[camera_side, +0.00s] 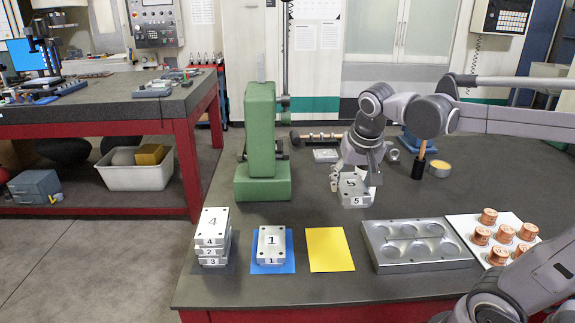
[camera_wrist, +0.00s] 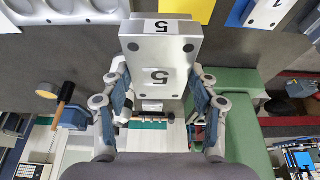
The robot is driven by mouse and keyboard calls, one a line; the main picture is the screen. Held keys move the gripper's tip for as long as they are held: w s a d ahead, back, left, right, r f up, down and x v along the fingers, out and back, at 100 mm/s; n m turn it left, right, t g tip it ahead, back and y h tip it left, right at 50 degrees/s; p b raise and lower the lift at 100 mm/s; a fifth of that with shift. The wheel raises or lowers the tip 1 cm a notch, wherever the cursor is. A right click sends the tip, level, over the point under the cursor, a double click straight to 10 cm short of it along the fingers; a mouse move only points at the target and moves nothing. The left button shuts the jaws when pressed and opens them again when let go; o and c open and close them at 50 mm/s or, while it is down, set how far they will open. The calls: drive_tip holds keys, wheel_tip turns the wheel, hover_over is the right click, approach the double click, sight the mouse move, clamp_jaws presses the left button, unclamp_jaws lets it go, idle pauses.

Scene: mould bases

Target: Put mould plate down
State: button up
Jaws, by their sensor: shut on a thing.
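My gripper (camera_side: 362,172) is shut on a silver mould plate marked 5 (camera_side: 355,192), over the middle of the dark table. In the wrist view the plate (camera_wrist: 160,60) lies between the two fingers of my gripper (camera_wrist: 158,90), its numbered face toward the camera. The side view does not clearly show whether it touches the table. A plate marked 1 (camera_side: 271,243) lies on a blue sheet (camera_side: 287,262). To its left stands a stack of plates (camera_side: 213,236) marked 4, 2 and 3 from the top. A yellow sheet (camera_side: 330,250) is bare.
A metal block with round pockets (camera_side: 416,244) lies right of the yellow sheet. Several copper cylinders (camera_side: 488,217) stand on a white board (camera_side: 458,224). A green press (camera_side: 261,150) stands left of my gripper.

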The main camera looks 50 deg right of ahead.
drive_tip(key=s+d+f, duration=0.2)
drive_tip(key=s+d, duration=0.1)
drive_tip(key=s, duration=0.3)
drive_tip(key=w+a+f, duration=0.2)
drive_tip(key=a, duration=0.1)
drive_tip(key=w+a+f, duration=0.2)
drive_tip(key=a, duration=0.1)
drive_tip(key=w+a+f, duration=0.3)
drive_tip(key=shift+d+f, duration=0.1)
drive_tip(key=shift+f, duration=1.85)
drive_tip(key=shift+f, duration=0.1)
drive_tip(key=o, duration=1.7)
drive_tip(key=shift+s, duration=0.1)
drive_tip(key=v, duration=1.2)
drive_tip(key=f+n+t+y, duration=0.1)
drive_tip(key=n, duration=0.2)
drive_tip(key=f+n+t+y, duration=0.1)
drive_tip(key=n, duration=0.2)
drive_tip(key=s+a+f+n+t+y, duration=0.1)
drive_tip(key=f+n+t, duration=0.1)
drive_tip(key=shift+f+n, duration=0.1)
drive_tip(key=shift+n, duration=0.3)
